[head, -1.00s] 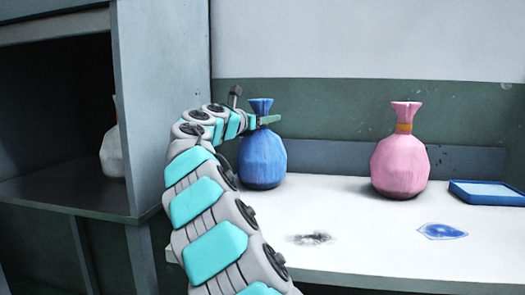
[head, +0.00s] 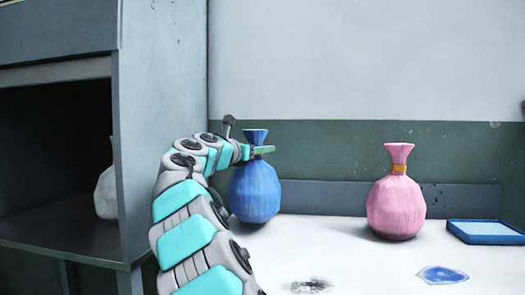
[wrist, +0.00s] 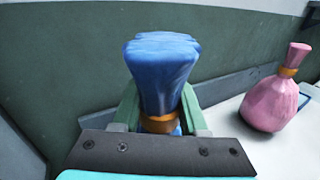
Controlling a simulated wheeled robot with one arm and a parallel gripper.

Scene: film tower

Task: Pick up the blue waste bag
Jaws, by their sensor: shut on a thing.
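The blue waste bag (head: 254,192) stands upright at the left end of the white table in the head view, its base at or very near the tabletop. My gripper (head: 262,150) is at its neck, with the green fingers shut around it. In the wrist view the bag's flared blue top (wrist: 160,65) rises between the two green fingers (wrist: 160,118). An orange-brown tie shows just below it. The bag's lower body is hidden in the wrist view.
A pink bag (head: 396,205) stands to the right on the white table (head: 350,268). A blue tray (head: 487,232), a blue puddle-like patch (head: 441,274) and a dark smudge (head: 311,285) are nearby. A dark cabinet (head: 60,150) holding a pale bag (head: 105,193) stands left.

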